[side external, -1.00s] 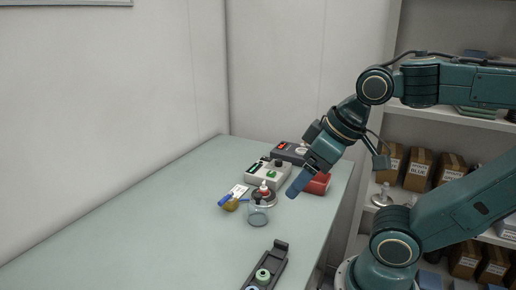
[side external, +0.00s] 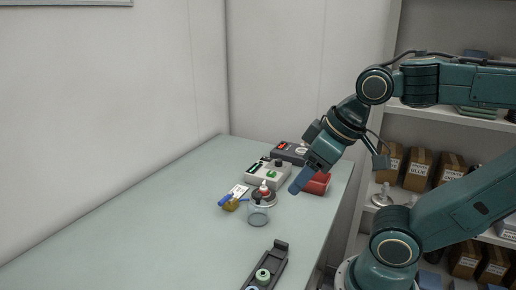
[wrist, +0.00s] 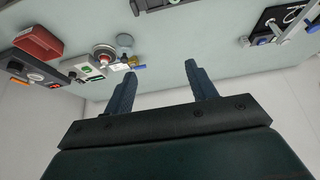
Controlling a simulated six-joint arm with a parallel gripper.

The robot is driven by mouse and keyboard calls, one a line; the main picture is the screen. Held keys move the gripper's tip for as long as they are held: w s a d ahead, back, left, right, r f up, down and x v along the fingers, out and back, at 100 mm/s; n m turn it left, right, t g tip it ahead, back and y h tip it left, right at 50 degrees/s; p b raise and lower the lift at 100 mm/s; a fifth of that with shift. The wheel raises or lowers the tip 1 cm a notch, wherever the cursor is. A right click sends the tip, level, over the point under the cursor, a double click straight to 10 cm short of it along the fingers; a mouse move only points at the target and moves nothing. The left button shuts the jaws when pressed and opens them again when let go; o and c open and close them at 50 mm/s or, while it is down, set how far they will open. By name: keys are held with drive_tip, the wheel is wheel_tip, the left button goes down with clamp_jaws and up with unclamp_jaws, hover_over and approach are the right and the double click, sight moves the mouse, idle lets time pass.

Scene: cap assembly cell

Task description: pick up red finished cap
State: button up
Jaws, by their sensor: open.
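A small red cap (side external: 264,185) shows on a round dark-based fixture (side external: 265,199) on the table. In the wrist view the fixture (wrist: 104,55) lies to the upper left, with a little red at its middle; whether the cap sits on another part is too small to tell. My gripper (side external: 296,188) is above the table, just right of the fixture in the side view and apart from it. In the wrist view my gripper (wrist: 160,72) has its two fingers wide apart with nothing between them.
A red bin (side external: 318,184), a grey box with a green button (side external: 268,174) and a dark device (side external: 290,152) stand behind. A clear round dish (side external: 257,217) and a blue-and-yellow item (side external: 230,202) are close to the fixture. A black rack (side external: 279,262) lies nearer. The table's left is clear.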

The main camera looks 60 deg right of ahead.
idle(0.3)
drive_tip(key=m+g, duration=0.6)
drive_tip(key=m, duration=1.2)
hover_over(264, 188)
wheel_tip(264, 188, down, 9)
drive_tip(key=shift+w+d+r, duration=0.2)
drive_tip(key=shift+w+d, duration=0.05)
drive_tip(key=shift+w, duration=0.05)
drive_tip(key=shift+f, duration=0.1)
drive_tip(key=shift+f, duration=4.2)
